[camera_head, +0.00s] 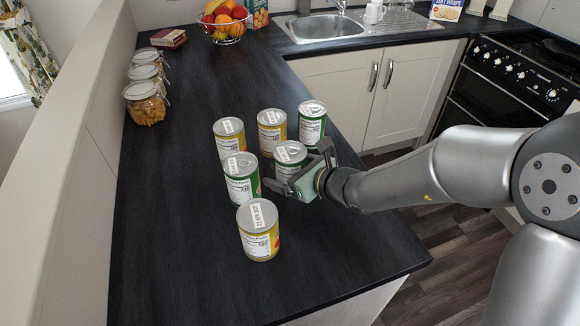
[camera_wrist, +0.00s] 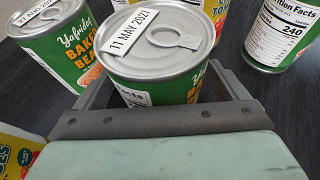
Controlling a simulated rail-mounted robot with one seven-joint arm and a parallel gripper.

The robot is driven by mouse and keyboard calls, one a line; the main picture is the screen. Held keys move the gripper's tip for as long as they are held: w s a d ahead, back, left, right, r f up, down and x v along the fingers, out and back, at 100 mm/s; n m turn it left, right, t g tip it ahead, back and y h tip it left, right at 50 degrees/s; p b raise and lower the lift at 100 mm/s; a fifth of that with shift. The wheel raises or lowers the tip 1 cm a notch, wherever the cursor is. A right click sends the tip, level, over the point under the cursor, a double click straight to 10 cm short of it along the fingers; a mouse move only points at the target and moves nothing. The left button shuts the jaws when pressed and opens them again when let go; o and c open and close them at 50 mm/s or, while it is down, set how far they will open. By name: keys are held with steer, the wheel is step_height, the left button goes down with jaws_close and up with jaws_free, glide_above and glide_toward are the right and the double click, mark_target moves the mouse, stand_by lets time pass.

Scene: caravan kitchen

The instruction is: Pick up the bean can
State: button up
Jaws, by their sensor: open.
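A green-labelled bean can (camera_head: 290,153) stands upright on the dark worktop at the right of a group of cans. In the wrist view the bean can (camera_wrist: 155,50) fills the upper middle, with a grey lid, a pull ring and a date sticker. My gripper (camera_head: 300,170) is open, reaching in from the right with one finger on each side of this can. In the wrist view the fingers of my gripper (camera_wrist: 165,90) flank it; I cannot tell whether they touch it. Its lower part is hidden by my gripper.
Another green bean can (camera_head: 241,180) stands close left, and a green can (camera_head: 312,125) behind right. Yellow-labelled cans stand behind (camera_head: 271,132), behind left (camera_head: 229,140) and in front (camera_head: 259,235). Glass jars (camera_head: 145,103) line the left edge. The front worktop is clear.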

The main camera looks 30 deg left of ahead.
steer(key=c, duration=1.4)
